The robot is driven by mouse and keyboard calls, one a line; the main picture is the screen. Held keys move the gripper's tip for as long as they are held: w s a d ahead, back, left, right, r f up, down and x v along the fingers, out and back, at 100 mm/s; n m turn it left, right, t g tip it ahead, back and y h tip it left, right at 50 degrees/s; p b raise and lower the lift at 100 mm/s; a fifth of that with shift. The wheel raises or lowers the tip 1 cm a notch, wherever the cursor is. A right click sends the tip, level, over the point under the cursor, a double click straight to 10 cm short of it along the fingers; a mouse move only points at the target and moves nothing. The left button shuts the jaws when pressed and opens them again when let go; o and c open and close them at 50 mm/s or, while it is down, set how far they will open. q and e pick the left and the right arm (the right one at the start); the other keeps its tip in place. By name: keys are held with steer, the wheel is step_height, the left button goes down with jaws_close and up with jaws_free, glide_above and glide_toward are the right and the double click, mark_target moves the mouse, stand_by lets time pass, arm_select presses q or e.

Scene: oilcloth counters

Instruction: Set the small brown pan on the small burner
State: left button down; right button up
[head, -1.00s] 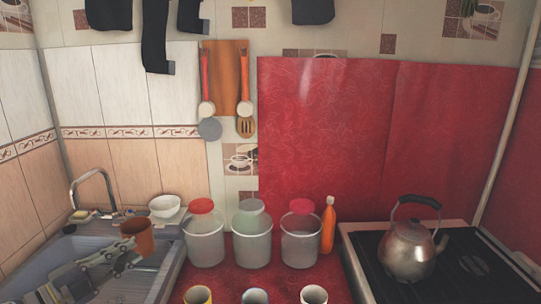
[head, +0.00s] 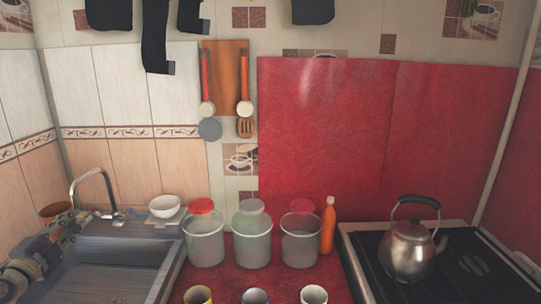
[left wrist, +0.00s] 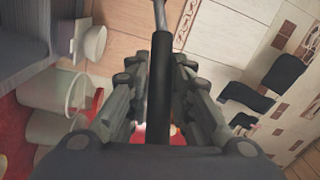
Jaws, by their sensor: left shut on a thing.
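The small brown pan (head: 55,209) is at the far left of the head view, above the sink's back left edge, partly hidden by my gripper. My left gripper (head: 80,223) is beside it. In the left wrist view my left gripper (left wrist: 158,132) is shut on the pan's black handle (left wrist: 161,85), with a metal shank beyond it. The stove (head: 375,280) is at the right; one burner (head: 472,265) shows bare on its black top, right of the kettle (head: 407,250). I cannot tell that burner's size against others. My right gripper is not in view.
A sink (head: 110,275) with a tall tap (head: 92,175) lies at the left. Several lidded jars (head: 252,240), an orange bottle (head: 328,225) and three cups (head: 255,296) stand on the red counter between sink and stove.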

arm_select(q)
steer(key=shift+s+a+r+n+g+y, duration=1.3)
steer(key=shift+a+r+n+y, duration=1.45)
steer(key=shift+r+y, duration=1.35)
steer(key=s+d+f+m+t+h, duration=0.15)
steer(key=s+d+f+h, duration=0.25)
steer(key=d+f, duration=0.65)
steer(key=s+d+f+m+t+h, duration=0.1)
steer(key=s+d+f+m+h, duration=0.25)
steer(key=d+f, duration=0.7)
steer(key=s+d+r+m+h, duration=0.1)
steer(key=s+d+r, duration=0.1)
steer(key=s+d, duration=1.6)
steer(key=f+b, duration=0.3)
steer(key=a+f+b, duration=0.1)
steer(key=f+b, duration=0.1)
steer(key=shift+s+f, duration=0.15)
steer(key=shift+s, duration=0.25)
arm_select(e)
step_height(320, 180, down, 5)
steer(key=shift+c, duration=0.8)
